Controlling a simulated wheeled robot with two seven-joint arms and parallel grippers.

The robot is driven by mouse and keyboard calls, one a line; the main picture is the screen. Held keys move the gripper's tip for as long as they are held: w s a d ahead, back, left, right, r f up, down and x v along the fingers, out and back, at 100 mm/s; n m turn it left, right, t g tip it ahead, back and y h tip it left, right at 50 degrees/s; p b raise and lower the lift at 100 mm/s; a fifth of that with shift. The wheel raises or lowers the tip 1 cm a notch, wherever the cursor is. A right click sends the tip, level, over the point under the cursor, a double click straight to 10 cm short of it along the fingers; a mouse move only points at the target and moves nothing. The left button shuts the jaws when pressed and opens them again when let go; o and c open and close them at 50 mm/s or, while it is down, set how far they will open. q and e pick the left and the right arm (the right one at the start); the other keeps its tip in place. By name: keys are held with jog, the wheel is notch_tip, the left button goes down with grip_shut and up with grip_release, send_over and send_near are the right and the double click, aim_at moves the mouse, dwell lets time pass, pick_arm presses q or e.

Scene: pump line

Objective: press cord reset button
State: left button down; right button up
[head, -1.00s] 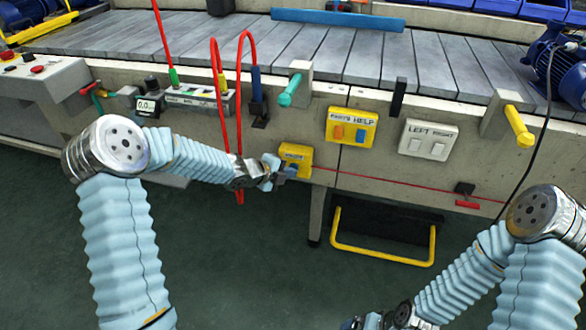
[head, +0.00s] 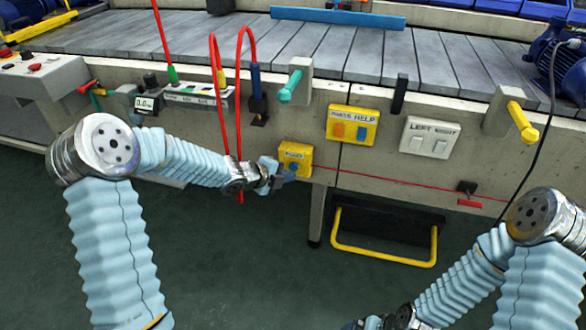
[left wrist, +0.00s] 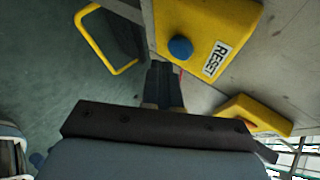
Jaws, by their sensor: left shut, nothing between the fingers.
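The yellow cord reset box (head: 300,150) is on the front of the conveyor's concrete side. In the left wrist view the box (left wrist: 235,25) has a round blue button (left wrist: 180,48) and a white RESET label (left wrist: 216,58). My left gripper (head: 284,175) is shut and empty at the box's lower left in the head view. Its dark fingertips (left wrist: 164,68) show just below the blue button in the wrist view; I cannot tell whether they touch anything. The button is mostly hidden in the head view. My right gripper (head: 368,323) is cut off at the bottom edge.
A red cord (head: 400,181) runs right from the box. Red looped hoses (head: 213,80) hang behind my left forearm. A yellow-railed step (head: 385,258) is below.

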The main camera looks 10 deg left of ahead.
pick_arm(q)
jog(key=s+b, duration=0.2)
jog(key=s, duration=0.2)
jog(key=shift+s+a+b, duration=0.1)
jog(key=shift+s+b, duration=0.3)
dwell(0.4)
jog(key=s+d+f+n+g+y, duration=0.1)
jog(key=s+d+f+n+g, duration=0.2)
jog(key=s+f+n, duration=0.9)
jog(key=s+d+f+n+g+y, duration=0.1)
jog(key=s+d+f+n+g, duration=0.2)
jog(key=s+f+n, duration=1)
jog(key=s+g, duration=0.1)
jog(key=g, duration=0.1)
jog(key=shift+f+g+y, duration=0.15)
jog(key=shift+g+y, duration=0.15)
jog(key=shift+s, duration=0.1)
